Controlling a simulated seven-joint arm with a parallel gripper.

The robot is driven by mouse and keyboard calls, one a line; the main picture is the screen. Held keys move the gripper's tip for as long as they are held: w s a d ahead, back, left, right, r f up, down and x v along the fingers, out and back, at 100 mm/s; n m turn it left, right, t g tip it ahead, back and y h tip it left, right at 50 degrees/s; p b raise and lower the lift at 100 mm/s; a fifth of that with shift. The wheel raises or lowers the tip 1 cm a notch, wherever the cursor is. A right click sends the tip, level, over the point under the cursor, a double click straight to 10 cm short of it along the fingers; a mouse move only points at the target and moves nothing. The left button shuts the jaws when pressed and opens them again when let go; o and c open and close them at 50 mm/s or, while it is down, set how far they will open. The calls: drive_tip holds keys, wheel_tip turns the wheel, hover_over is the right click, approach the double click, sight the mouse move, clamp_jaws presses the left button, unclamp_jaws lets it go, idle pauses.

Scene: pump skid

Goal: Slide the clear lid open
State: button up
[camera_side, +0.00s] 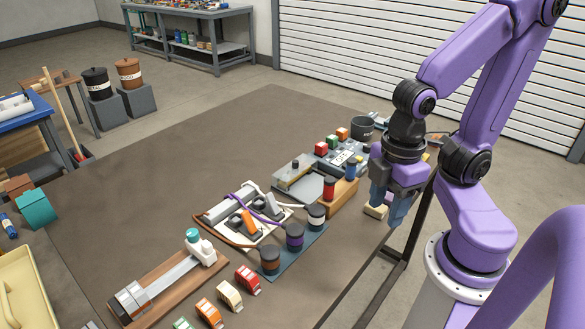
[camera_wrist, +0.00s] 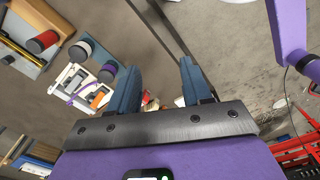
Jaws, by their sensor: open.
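A shallow tray-like box (camera_side: 308,187) sits near the middle of the brown table in the side view, with a flat pale grey, see-through-looking top. It may carry the clear lid, but I cannot make out the lid's edges or how far it is open. My gripper (camera_side: 388,208) hangs to the right of the box, beyond the wooden block, with its blue fingers pointing down and apart. In the wrist view my gripper (camera_wrist: 157,75) is open, with nothing between its fingers.
A wooden block (camera_side: 340,193) with red and blue cylinders stands between the box and my gripper. A blue mat (camera_side: 297,252) with several dark jars lies in front. A dark pot (camera_side: 362,127) and coloured cubes stand behind. Bare table (camera_side: 140,170) lies to the left.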

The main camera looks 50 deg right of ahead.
drive_tip(key=w+a+r+m, duration=0.2)
drive_tip(key=w+m, duration=0.4)
drive_tip(key=w, duration=0.4)
drive_tip(key=m, duration=1.6)
hover_over(295, 161)
wheel_tip(295, 161, down, 2)
drive_tip(key=f, duration=0.1)
wheel_tip(295, 161, down, 16)
drive_tip(key=shift+s, duration=0.1)
